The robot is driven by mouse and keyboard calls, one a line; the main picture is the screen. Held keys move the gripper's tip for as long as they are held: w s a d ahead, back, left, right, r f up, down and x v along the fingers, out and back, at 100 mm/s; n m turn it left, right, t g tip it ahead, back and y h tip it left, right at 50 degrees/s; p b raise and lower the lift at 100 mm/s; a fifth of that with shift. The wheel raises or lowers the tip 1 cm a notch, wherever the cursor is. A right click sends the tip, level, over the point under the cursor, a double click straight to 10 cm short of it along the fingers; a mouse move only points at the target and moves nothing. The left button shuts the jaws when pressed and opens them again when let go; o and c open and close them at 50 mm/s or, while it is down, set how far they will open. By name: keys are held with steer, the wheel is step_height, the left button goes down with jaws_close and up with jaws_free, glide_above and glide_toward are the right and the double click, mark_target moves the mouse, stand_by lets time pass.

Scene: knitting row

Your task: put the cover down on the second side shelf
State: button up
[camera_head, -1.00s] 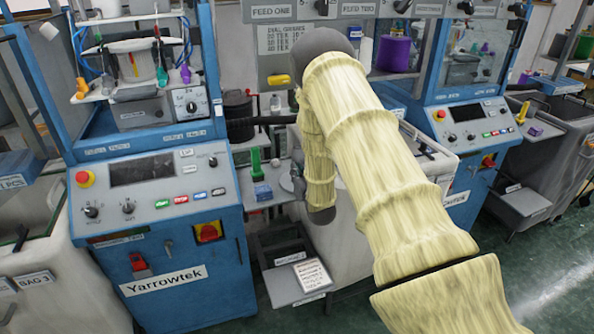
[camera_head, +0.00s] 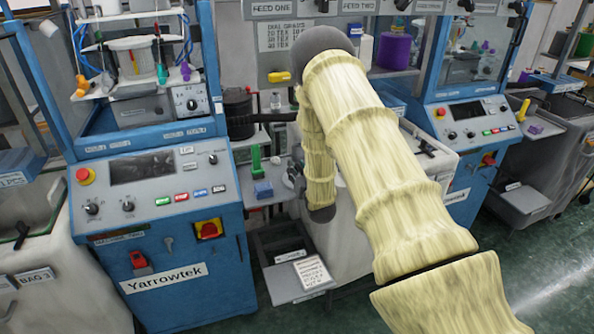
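My arm, in a pale yellow sleeve, rises from the lower right, bends at a dark elbow and drops to a dark wrist end. A small grey part (camera_head: 292,180) shows left of the wrist; it may be my gripper, but its fingers cannot be made out. I cannot pick out the cover; it may be hidden behind my arm. A grey side shelf (camera_head: 276,197) stands between the two blue machines, left of my forearm, with a green item (camera_head: 256,160) and a small blue box (camera_head: 263,189) on it. I cannot tell whether it is the second one.
A blue Yarrowtek machine (camera_head: 185,255) stands at the left, another blue machine (camera_head: 470,150) at the right. A lower grey tray (camera_head: 272,262) with a paper card (camera_head: 312,271) sits below the shelf. Grey bins flank both sides. Green floor (camera_head: 545,255) is clear at the lower right.

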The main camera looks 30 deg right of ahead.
steer(key=shift+r, duration=0.1)
steer(key=b+v, duration=0.4)
steer(key=v, duration=0.8)
steer(key=s+a+f+n+g+y, duration=0.1)
steer(key=s+a+f+g, duration=0.4)
steer(key=f, duration=0.5)
steer(key=s+a+f+n+g+y, duration=0.1)
steer(key=s+a+f+g+y, duration=0.15)
steer(key=s+a+f, duration=0.7)
steer(key=s+a+f+g, duration=0.3)
steer(key=s+f, duration=0.1)
steer(key=s, duration=0.5)
steer(key=s+a+f+n+g, duration=0.1)
steer(key=s+a+f+g, duration=0.2)
steer(key=s, duration=0.6)
steer(key=s+a+f+n+g, duration=0.1)
steer(key=s+a+f+g, duration=0.2)
steer(key=s+a+f, duration=0.2)
steer(key=s+y, duration=0.1)
steer(key=s, duration=0.2)
steer(key=shift+s+g, duration=0.35)
steer(key=shift+s, duration=0.05)
steer(key=shift+f, duration=0.1)
